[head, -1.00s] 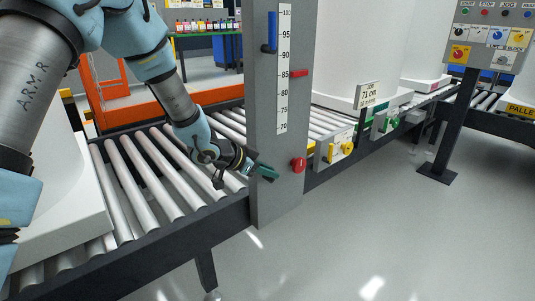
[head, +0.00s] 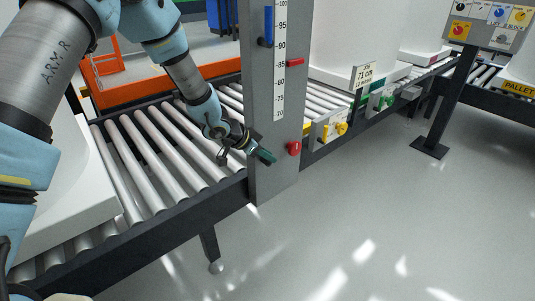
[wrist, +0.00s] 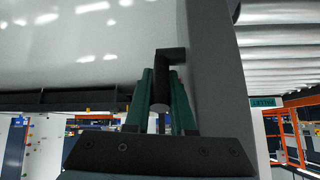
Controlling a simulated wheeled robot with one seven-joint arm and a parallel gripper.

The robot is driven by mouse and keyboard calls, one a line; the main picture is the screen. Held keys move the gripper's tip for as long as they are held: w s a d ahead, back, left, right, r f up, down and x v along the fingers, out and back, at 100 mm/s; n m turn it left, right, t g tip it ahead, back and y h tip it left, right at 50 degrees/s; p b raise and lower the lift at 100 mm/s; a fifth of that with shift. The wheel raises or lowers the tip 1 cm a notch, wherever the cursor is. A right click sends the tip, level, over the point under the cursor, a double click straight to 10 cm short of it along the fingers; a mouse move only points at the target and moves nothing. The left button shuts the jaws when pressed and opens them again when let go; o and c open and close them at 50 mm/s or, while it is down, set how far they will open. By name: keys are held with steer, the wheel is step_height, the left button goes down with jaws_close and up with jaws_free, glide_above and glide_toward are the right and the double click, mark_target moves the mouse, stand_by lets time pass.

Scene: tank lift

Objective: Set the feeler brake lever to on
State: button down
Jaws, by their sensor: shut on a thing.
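My gripper (head: 266,156) is at the lower front of the grey scale post (head: 276,115) in the head view. Its green fingers (wrist: 160,100) are shut on a dark, bent lever handle (wrist: 170,57) in the wrist view. The handle stands beside the grey post (wrist: 212,65) and its end lies between the fingers. In the head view the gripper hides this handle, and no label on it can be read. A red knob (head: 294,148) sits on the post just right of my gripper. A blue handle (head: 266,27) and a red pointer (head: 295,62) are higher up.
A roller conveyor (head: 150,160) runs behind and left of the post, with a dark side rail (head: 130,238). Yellow and green valve handles (head: 340,128) are right of the post. A control panel (head: 490,20) stands far right. The floor in front is clear.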

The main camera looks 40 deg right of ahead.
mark_target(265, 162)
steer(key=shift+f, duration=0.1)
steer(key=c, duration=1)
jaws_free()
steer(key=shift+c, duration=0.2)
steer(key=shift+f+b, duration=0.1)
steer(key=shift+b, duration=0.5)
steer(key=h+b, duration=0.1)
steer(key=b, duration=0.2)
steer(key=shift+a+f+b, duration=0.15)
steer(key=shift+f+b, duration=0.05)
steer(key=shift+b, duration=0.1)
steer(key=h+b, duration=0.1)
steer(key=b, duration=0.6)
steer(key=shift+a+h, duration=0.3)
steer(key=shift+h, duration=0.1)
steer(key=h+b, duration=0.1)
steer(key=b, duration=0.2)
steer(key=shift+a+f+b, duration=0.15)
steer(key=shift+b, duration=0.2)
steer(key=h+b, duration=0.1)
steer(key=b, duration=0.2)
steer(key=shift+a+b, duration=0.15)
steer(key=shift+b, duration=0.15)
